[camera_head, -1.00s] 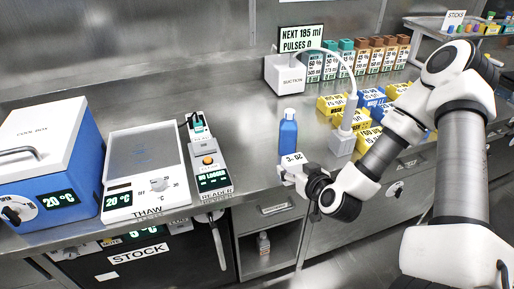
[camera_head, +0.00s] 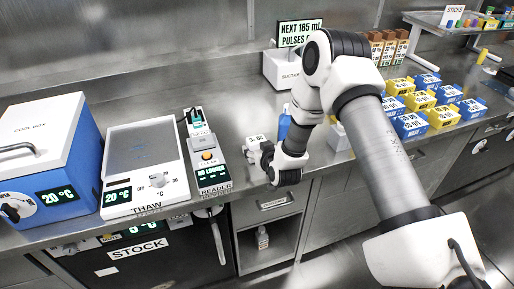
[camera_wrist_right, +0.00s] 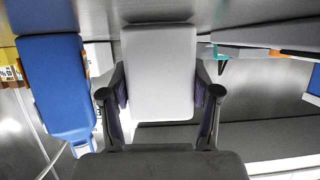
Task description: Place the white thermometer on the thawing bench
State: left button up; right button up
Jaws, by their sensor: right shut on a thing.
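The white thermometer (camera_head: 256,140) is a small pale block with dark figures on its top in the head view. It fills the space between the fingers of my right gripper (camera_wrist_right: 160,100) in the right wrist view. The gripper is shut on it and holds it beside the reader, over the front part of the steel counter. I cannot tell how far above the counter it is. The thawing bench (camera_head: 119,212) is the white unit marked THAW, left of the reader. Its grey plate (camera_head: 142,143) looks bare. My left gripper is not in view.
The reader (camera_head: 208,165) stands between the thermometer and the thawing bench. The cool box (camera_head: 35,150) is at far left. Blue and yellow boxes (camera_head: 440,117) stand at right.

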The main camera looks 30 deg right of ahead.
jog(key=shift+s+f, duration=0.1)
jog(key=shift+f, duration=0.05)
jog(key=o, duration=1.2)
